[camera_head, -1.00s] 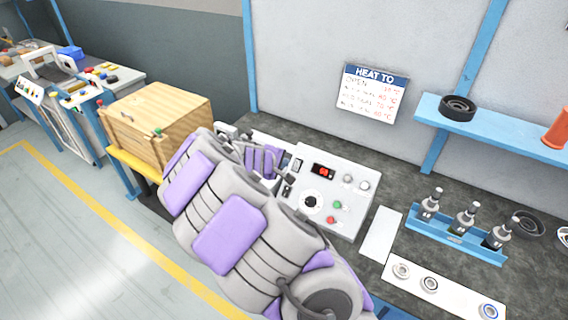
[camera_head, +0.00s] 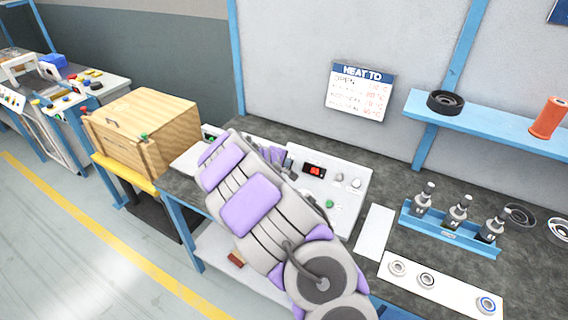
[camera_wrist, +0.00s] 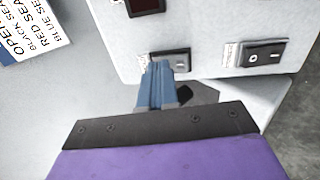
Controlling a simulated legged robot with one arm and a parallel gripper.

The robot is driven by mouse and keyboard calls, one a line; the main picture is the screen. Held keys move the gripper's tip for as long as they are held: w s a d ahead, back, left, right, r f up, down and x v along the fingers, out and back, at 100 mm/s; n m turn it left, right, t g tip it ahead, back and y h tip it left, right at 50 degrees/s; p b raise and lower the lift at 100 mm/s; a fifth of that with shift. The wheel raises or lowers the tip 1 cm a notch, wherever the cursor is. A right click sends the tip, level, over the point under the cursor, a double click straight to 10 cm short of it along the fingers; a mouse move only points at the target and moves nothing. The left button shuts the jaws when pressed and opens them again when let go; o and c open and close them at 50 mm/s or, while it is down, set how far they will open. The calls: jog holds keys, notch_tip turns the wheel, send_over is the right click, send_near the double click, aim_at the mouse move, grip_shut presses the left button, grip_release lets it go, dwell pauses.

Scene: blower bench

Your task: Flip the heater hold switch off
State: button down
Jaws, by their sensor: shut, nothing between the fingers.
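The control panel (camera_head: 348,205) stands on the bench; my arm covers its left part in the head view. In the wrist view, the panel (camera_wrist: 225,70) carries two dark rocker switches with small unreadable labels. One rocker switch (camera_wrist: 182,62) is at the centre, partly hidden behind my fingertips. The other rocker switch (camera_wrist: 265,53), marked with a circle and a dash, is to its right, clear of the fingers. I cannot tell which is the heater hold switch. My gripper (camera_wrist: 160,66) is shut and empty, its blue fingertips at the left part of the central switch; contact is unclear.
The panel also has a red display (camera_head: 315,170), pale knobs and a green button (camera_head: 329,204). A wooden box (camera_head: 150,130) stands to the left. A blue rack (camera_head: 450,236) with several dark-bodied parts and a white strip (camera_head: 440,288) with rings lie right.

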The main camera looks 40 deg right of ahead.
jog(key=shift+a+r+p, duration=0.2)
jog(key=shift+r+p, duration=0.1)
jog(key=shift+r, duration=0.4)
jog(key=shift+d, duration=0.15)
jog(key=shift+d, duration=0.15)
jog(key=d+r+p+v, duration=0.1)
jog(key=p+v, duration=0.3)
jog(key=v, duration=0.9)
jog(key=shift+w+d+r, duration=0.2)
jog(key=shift+w+r, duration=0.1)
jog(key=shift+r, duration=0.5)
